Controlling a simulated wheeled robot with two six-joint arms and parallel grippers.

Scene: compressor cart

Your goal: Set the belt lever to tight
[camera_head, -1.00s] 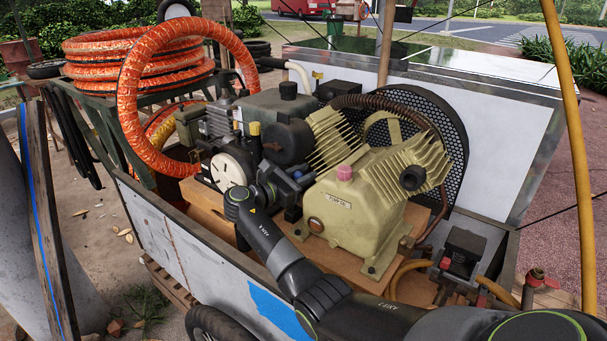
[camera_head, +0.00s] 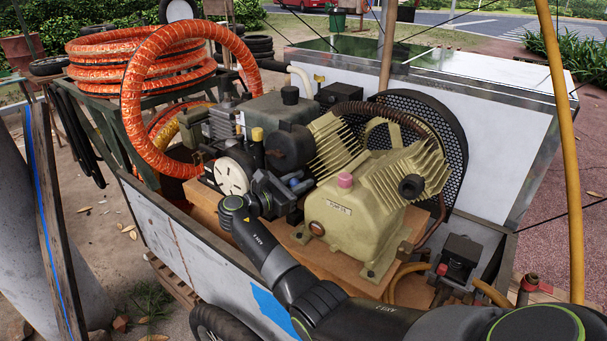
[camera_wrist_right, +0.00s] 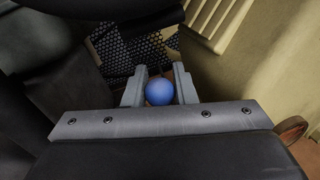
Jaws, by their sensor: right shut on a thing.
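The belt lever shows by its round blue knob (camera_wrist_right: 159,92) in the right wrist view. My right gripper (camera_wrist_right: 160,90) is shut on this knob, with one grey finger on each side. In the head view my right gripper (camera_head: 284,192) is between the engine and the cream pump (camera_head: 350,215), and bits of blue show by its fingers. The lever's shaft is hidden, and I cannot tell its angle or any tight mark. My left gripper is not in view.
A black mesh belt guard (camera_head: 452,130) stands behind the pump. The engine with its white round cover (camera_head: 232,176) is left of my gripper. The grey cart wall (camera_head: 185,245) runs in front. An orange hose coil (camera_head: 140,60) lies at the back left.

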